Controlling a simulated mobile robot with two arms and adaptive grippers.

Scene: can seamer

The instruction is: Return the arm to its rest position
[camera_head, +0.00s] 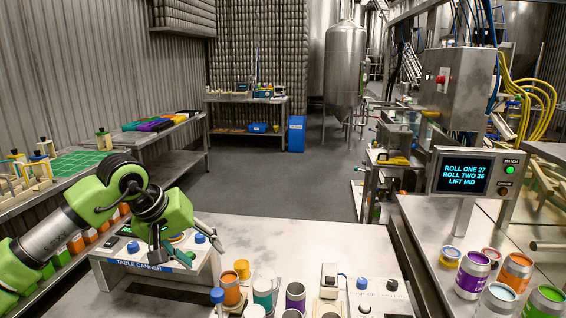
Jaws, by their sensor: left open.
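My left arm, green and grey with black joints, comes in from the left and bends down over the white Table Canner unit. My left gripper (156,248) points down above the unit, partly masked by its own wrist. It is open, and I see nothing held in it. The Table Canner (118,274) has a blue label on its front and blue knobs on top. Whether the fingertips touch the unit is hard to tell. My right gripper is not in view.
Several coloured cans, including an orange can (230,288) and a purple can (295,296), stand close right of the canner. A display (463,172) reads "ROLL ONE 27, ROLL TWO 25, LIFT MID". Cans stand below it. The worktop's middle (320,240) is clear.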

